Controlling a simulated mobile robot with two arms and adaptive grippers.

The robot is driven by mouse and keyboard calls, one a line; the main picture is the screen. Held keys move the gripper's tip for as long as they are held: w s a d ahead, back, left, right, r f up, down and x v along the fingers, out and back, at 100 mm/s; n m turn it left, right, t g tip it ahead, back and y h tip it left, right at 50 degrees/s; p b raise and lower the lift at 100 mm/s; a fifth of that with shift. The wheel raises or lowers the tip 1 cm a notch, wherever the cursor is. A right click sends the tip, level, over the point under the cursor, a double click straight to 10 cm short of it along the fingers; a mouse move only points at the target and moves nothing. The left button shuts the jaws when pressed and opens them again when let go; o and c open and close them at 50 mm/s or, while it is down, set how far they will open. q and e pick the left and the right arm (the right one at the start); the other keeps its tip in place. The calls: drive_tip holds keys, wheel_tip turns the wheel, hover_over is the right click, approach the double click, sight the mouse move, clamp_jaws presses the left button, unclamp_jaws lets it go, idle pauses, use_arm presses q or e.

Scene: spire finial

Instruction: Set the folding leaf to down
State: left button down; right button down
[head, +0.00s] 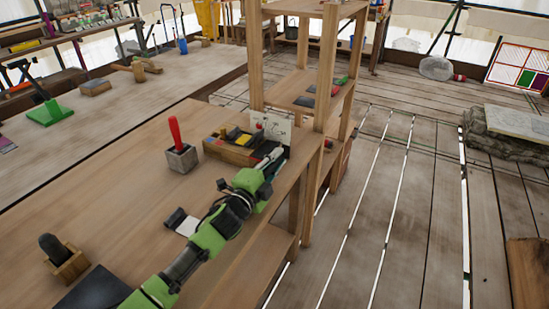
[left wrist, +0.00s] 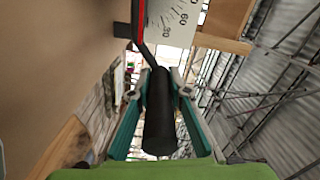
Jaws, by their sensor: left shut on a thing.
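My left gripper (head: 273,160) reaches across the wooden bench (head: 120,195) to its right edge, beside a shelf post. In the left wrist view its teal fingers (left wrist: 159,90) are shut on a black cylindrical handle (left wrist: 159,125). A thin dark rod runs from near the handle's far end up to a white plate (left wrist: 178,18) with scale marks and numbers. A white marked plate (head: 271,126) also stands behind the gripper in the head view. The arm hides the handle there. I cannot tell which part is the folding leaf. My right gripper is not in view.
A wooden box with coloured blocks (head: 229,148) and a red-handled tool in a grey block (head: 181,158) stand close to the gripper. A tall shelf post (head: 321,110) rises just right of it. The plank floor (head: 400,220) to the right is largely clear.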

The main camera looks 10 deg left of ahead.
use_arm(q)
drive_tip(key=shift+f+m, duration=0.3)
drive_tip(key=shift+f, duration=0.15)
drive_tip(key=c, duration=1.9)
unclamp_jaws()
drive_tip(key=v, duration=1.2)
